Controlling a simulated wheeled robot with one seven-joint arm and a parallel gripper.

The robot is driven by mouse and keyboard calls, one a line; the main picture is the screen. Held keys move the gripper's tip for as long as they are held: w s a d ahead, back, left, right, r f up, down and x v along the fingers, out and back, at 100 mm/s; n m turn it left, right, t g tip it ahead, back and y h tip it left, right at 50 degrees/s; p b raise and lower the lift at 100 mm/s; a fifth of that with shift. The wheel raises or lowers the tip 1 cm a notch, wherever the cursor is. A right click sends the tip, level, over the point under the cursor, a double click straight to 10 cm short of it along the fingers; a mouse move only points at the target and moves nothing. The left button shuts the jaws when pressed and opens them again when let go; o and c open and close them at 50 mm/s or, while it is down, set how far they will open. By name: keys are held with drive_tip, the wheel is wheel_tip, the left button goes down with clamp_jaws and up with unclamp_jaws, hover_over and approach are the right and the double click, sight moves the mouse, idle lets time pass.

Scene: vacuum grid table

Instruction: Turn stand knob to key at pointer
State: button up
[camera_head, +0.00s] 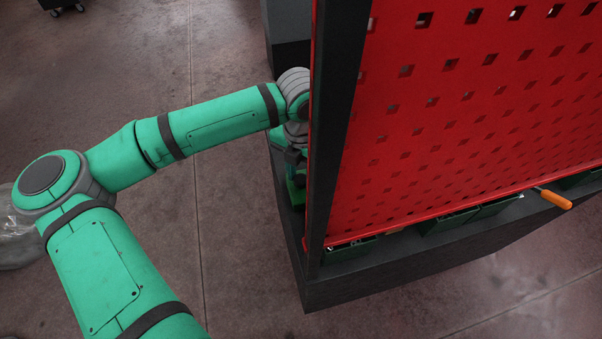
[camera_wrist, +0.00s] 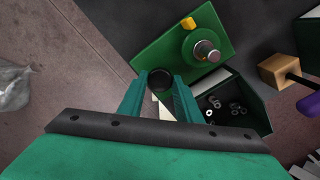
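In the wrist view a green stand plate (camera_wrist: 225,68) carries a round grey metal part (camera_wrist: 207,51) and a small yellow block (camera_wrist: 188,23) near its upper edge. I cannot tell for sure which is the key or the pointer. A dark round knob-like part (camera_wrist: 160,80) shows at the plate's lower left corner. My gripper (camera_wrist: 160,84) has its two teal fingers apart, one on each side of this dark part; I cannot tell whether they touch it. In the head view the stand is mostly hidden behind the red panel's edge and my arm.
A green bin (camera_wrist: 245,112) with several metal rings sits right of my fingers. A wooden block (camera_wrist: 278,71) and a purple handle (camera_wrist: 308,104) lie farther right. The red perforated panel (camera_head: 450,120) rises beside my arm, with an orange handle (camera_head: 553,198) at its foot.

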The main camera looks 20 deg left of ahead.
drive_tip(key=c, duration=0.5)
drive_tip(key=shift+o, duration=0.2)
drive_tip(key=m, duration=0.3)
drive_tip(key=shift+m, duration=0.3)
drive_tip(key=m, duration=0.4)
drive_tip(key=shift+m, duration=0.3)
drive_tip(key=m, duration=0.4)
drive_tip(key=shift+m, duration=2.8)
